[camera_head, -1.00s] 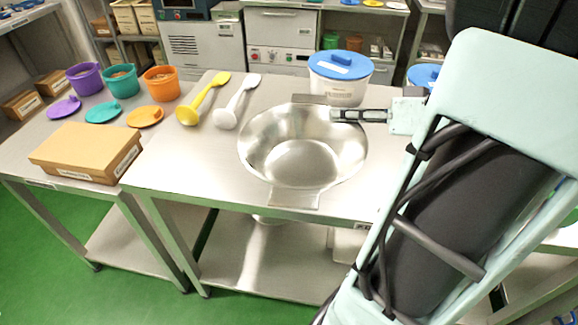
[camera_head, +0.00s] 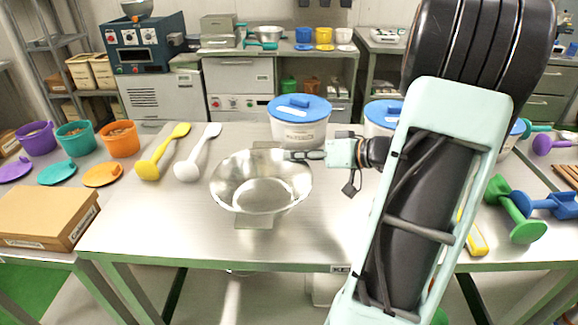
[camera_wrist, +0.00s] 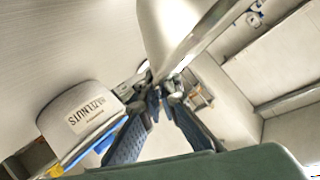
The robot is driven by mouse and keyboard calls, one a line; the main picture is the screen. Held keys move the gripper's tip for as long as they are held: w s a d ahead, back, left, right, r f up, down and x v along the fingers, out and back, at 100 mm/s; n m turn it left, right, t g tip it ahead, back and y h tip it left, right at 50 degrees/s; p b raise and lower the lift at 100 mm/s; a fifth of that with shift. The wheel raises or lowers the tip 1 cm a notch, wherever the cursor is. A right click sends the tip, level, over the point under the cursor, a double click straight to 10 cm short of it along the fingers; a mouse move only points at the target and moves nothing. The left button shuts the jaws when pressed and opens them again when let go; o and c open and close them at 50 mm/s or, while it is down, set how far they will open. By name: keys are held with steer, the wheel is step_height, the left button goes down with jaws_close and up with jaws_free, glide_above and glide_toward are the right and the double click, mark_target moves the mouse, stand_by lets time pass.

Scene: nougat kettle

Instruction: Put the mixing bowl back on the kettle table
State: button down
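The mixing bowl (camera_head: 240,190) is a shiny steel bowl with flat tabs at its front and back. It is upright over the middle of the steel table (camera_head: 150,225) in the head view. I cannot tell whether its base touches the tabletop. My gripper (camera_head: 300,155) reaches in from the right to the bowl's right back rim. In the wrist view the two fingers (camera_wrist: 160,92) converge on the rim of the bowl (camera_wrist: 178,35) and look shut on it. The exact contact is small and partly hidden.
A white tub with a blue lid (camera_head: 298,125) stands just behind the bowl. A yellow scoop (camera_head: 160,155) and a white scoop (camera_head: 195,155) lie to its left. A cardboard box (camera_head: 45,218) is on the left table. The tabletop in front of the bowl is clear.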

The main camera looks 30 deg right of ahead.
steer(key=f, duration=0.1)
steer(key=w+f, duration=0.1)
steer(key=f, duration=0.2)
steer(key=shift+w+d+f, duration=0.15)
steer(key=shift+d+f, duration=0.1)
steer(key=c, duration=2.2)
jaws_free()
steer(key=shift+o, duration=0.2)
steer(key=v, duration=1.2)
